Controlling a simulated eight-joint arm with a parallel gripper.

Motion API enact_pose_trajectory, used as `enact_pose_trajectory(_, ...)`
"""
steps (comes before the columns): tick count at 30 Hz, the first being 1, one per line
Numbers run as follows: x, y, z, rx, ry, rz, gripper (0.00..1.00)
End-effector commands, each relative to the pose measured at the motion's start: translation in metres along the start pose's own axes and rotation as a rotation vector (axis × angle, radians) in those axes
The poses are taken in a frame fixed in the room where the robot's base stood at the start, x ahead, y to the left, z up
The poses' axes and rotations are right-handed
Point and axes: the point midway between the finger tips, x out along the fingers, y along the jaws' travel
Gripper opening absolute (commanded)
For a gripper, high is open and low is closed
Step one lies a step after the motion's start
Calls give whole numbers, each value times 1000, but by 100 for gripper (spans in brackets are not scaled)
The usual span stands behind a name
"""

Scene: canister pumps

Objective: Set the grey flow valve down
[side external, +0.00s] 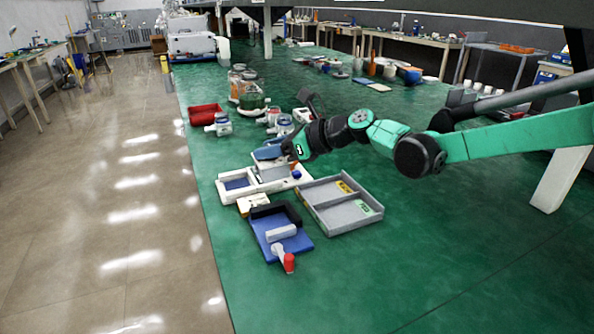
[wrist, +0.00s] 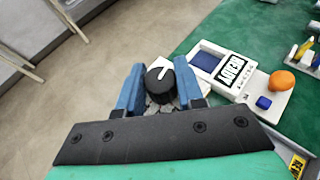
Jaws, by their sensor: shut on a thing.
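My gripper (wrist: 159,80) has its two blue fingers on either side of the grey flow valve in the wrist view. The valve's round black knob (wrist: 160,73), with a white mark on top, shows between them, and a bit of grey body shows below. The rest of the valve is hidden by the fingers and the black gripper mount. In the side view my gripper (side external: 268,154) is over the white station with the blue screen (side external: 237,184). I cannot make out the valve there, nor whether it touches anything below.
The white station (wrist: 246,98) carries a label, an orange knob (wrist: 282,80) and a blue button (wrist: 264,102). A grey two-part tray (side external: 330,219) lies to its right. In front lies a blue board (side external: 296,246) with a black bracket and a red-tipped part (side external: 289,263). A red bin (side external: 205,112) stands behind.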

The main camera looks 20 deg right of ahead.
Motion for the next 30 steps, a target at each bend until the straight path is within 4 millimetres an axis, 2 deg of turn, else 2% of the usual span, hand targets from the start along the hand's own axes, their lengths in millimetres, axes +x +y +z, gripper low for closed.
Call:
enact_pose_trajectory(3,14,0,-34,0,0,0,0)
enact_pose_trajectory(6,23,-1,-56,0,0,0,0)
enact_pose_trajectory(9,29,-1,-71,0,0,0,0)
enact_pose_trajectory(14,34,-1,-82,0,0,0,0)
enact_pose_trajectory(21,45,-1,-109,0,0,0,0)
enact_pose_trajectory(30,46,-1,-112,0,0,0,0)
